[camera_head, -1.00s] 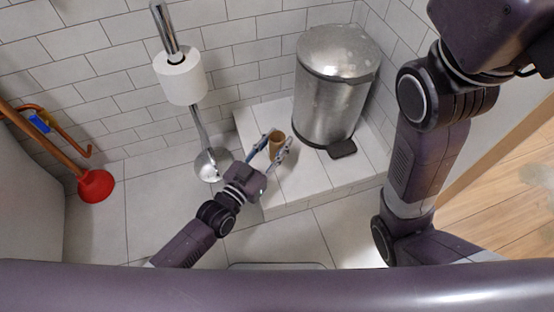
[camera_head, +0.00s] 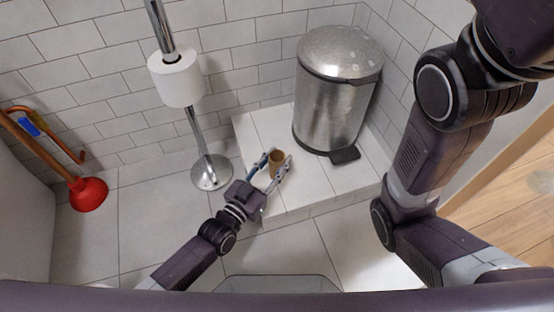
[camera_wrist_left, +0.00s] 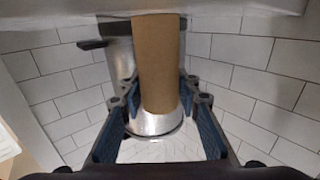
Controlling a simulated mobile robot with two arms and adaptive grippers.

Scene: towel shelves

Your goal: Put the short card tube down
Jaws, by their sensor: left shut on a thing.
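The short card tube (camera_head: 276,160) is a plain brown cylinder. In the head view it stands roughly upright over the white tiled ledge, left of the metal bin. My left gripper (camera_head: 277,168) is shut on it, one finger on each side. In the left wrist view the tube (camera_wrist_left: 158,55) fills the space between the fingertips (camera_wrist_left: 158,88), with the bin behind it. I cannot tell whether its lower end touches the ledge. My right arm shows at the right of the head view, but its gripper is out of the picture.
The tiled ledge (camera_head: 300,205) holds the metal pedal bin (camera_head: 335,95). A chrome stand (camera_head: 203,140) with a white paper roll (camera_head: 177,78) stands left of my gripper. A red plunger (camera_head: 88,194) is at far left. The floor between is clear.

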